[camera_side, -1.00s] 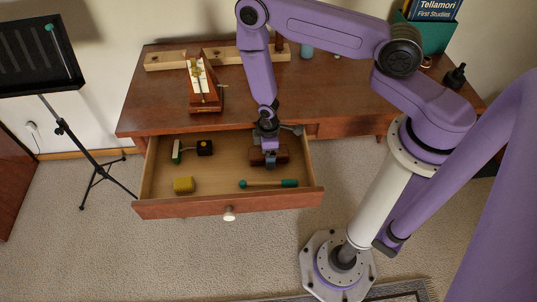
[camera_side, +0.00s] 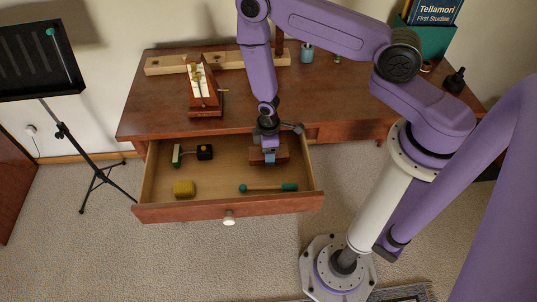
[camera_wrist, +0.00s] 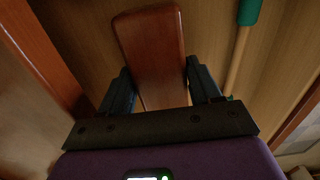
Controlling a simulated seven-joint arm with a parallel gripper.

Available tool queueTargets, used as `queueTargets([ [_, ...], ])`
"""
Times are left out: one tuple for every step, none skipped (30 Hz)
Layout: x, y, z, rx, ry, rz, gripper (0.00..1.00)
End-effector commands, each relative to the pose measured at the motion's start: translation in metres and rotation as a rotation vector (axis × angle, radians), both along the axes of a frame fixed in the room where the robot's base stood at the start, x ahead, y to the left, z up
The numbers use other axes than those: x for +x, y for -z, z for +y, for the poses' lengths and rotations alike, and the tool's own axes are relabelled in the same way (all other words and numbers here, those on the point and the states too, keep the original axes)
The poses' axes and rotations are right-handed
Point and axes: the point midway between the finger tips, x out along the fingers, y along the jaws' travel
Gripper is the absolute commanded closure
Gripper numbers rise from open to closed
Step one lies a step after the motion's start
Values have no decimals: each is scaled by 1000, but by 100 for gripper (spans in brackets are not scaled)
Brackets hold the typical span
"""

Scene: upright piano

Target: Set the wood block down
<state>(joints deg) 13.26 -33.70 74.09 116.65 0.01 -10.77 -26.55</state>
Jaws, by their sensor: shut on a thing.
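The wood block (camera_side: 283,155) is a reddish-brown bar at the right back of the open drawer area in the side view. My gripper (camera_side: 269,157) points down and is shut on it. In the wrist view the block (camera_wrist: 152,45) sits between the two dark fingers of my gripper (camera_wrist: 161,82), its long end reaching out past the fingertips. The block is over the pale floor of the drawer (camera_side: 225,176); whether it touches that floor I cannot tell. My fingers hide part of the block in the side view.
The desk edge (camera_side: 215,128) is close behind. The drawer's middle is clear.

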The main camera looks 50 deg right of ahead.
Motion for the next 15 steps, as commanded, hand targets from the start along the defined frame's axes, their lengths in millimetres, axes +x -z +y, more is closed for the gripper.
queueTargets([
  [1,-9,0,1,0,-2,73],
  [1,-14,0,1,0,-2,73],
  [1,-21,1,2,0,-3,73],
  [1,-26,0,1,0,-2,73],
  [1,-31,1,2,0,-4,73],
  [1,-37,1,1,0,-4,73],
  [1,-41,0,2,0,-3,73],
  [1,-46,0,2,0,-3,73],
  [1,-51,0,1,0,-2,73],
  [1,-54,0,1,0,-4,73],
  [1,-57,0,2,0,-3,73],
  [1,-61,0,1,0,-2,73],
  [1,-64,0,0,0,-1,73],
  [1,-66,0,1,0,-1,73],
  [1,-69,0,0,0,-1,73],
])
